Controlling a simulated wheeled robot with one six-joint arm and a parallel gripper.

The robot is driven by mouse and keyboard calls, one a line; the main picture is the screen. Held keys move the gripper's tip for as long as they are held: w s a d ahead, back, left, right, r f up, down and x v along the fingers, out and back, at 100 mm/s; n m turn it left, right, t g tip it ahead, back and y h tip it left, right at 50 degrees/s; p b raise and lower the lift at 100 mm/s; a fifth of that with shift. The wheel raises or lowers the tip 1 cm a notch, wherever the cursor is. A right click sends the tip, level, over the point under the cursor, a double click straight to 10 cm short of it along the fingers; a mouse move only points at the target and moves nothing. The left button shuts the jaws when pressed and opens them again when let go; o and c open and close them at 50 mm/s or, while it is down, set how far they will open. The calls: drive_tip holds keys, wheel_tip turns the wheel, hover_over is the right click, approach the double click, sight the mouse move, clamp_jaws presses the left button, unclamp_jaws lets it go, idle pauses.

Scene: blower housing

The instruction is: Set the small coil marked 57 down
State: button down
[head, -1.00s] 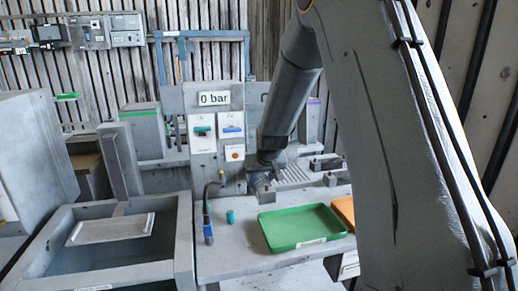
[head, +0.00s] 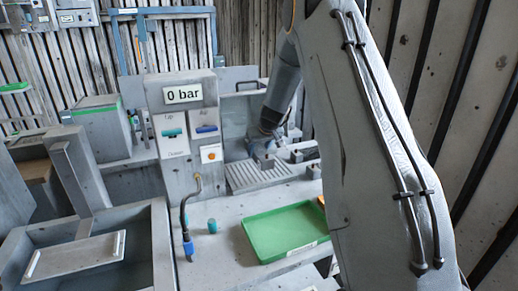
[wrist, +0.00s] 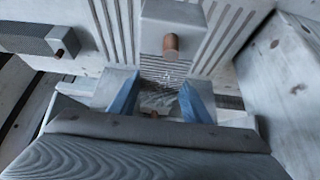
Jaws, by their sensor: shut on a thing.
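My gripper (wrist: 160,102) shows in the wrist view with two blue-tipped fingers, shut on a small pale finned block with a copper stub, which I take as the small coil (wrist: 158,88). Its marking cannot be read. In the head view my gripper (head: 264,147) is at the back of the bench, with the small block low at the grooved plate (head: 250,178). Whether the block touches the plate cannot be told. The fingers and my arm hide part of it.
In the wrist view, another pale block with a copper stub (wrist: 172,46) lies just ahead, and a dark finned block (wrist: 40,40) is at left.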

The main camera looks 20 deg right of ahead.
sight(261, 153)
drive_tip(key=shift+w+a+f+b, duration=0.1)
drive_tip(key=shift+w+f+b, duration=0.1)
drive_tip(key=shift+f, duration=0.2)
drive_tip(key=shift+w+a+f+b, duration=0.1)
drive_tip(key=shift+f+b, duration=0.05)
drive_tip(key=shift+f, duration=0.2)
drive_tip(key=shift+s+f+b, duration=0.15)
drive_tip(key=shift+f+b, duration=1.05)
drive_tip(key=shift+f, duration=0.5)
drive_tip(key=shift+f+b, duration=0.4)
drive_tip(key=shift+b, duration=0.15)
drive_tip(key=c, duration=0.9)
unclamp_jaws()
drive_tip(key=shift+s+f, duration=0.1)
drive_tip(key=shift+b+v, duration=0.95)
drive_tip(key=shift+v, duration=3)
